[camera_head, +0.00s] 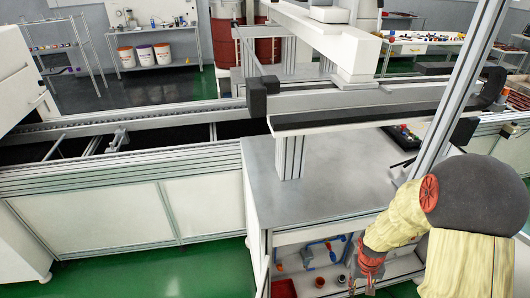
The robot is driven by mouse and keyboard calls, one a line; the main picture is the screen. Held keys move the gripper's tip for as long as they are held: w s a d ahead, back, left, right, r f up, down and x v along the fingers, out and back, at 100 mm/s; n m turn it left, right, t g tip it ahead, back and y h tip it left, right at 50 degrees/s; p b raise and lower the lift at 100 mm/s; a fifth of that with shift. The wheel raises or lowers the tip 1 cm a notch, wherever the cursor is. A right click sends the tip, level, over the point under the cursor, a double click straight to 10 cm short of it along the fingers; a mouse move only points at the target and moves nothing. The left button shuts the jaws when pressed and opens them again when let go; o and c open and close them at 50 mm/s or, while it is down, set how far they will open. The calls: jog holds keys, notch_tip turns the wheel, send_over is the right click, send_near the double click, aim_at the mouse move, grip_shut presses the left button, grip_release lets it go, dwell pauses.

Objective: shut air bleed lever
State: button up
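In the head view, a shelf bay under the grey cabinet top holds small pipe fittings with blue handles (319,242) and orange parts. A lower blue piece (332,256) is beside them. I cannot tell which of these is the air bleed lever, or whether it is open or shut. My gripper (362,286) hangs down at the front of this bay, to the right of the blue parts and apart from them. Its fingers look spread, with nothing seen between them. My arm hides the right part of the bay.
A red tray (283,289) and small round cups (320,282) stand in the bay's bottom. The grey cabinet top (325,185) overhangs the bay, and metal posts frame it. Green floor (205,270) is free at the left front.

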jog(key=s+a+r+t+p, duration=0.1)
jog(key=s+a+r, duration=0.3)
jog(key=r, duration=0.9)
jog(key=s+a+r+n+t+p, duration=0.1)
jog(key=s+a+r+t+p, duration=0.1)
jog(key=r, duration=1.2)
jog(key=s+a+r+n+t+y+p, duration=0.1)
jog(key=s+a+r, duration=0.5)
jog(key=r, duration=0.7)
jog(key=shift+s+a+r+t+p, duration=0.25)
jog(key=shift+s+a+t, duration=0.2)
jog(key=shift+t, duration=0.45)
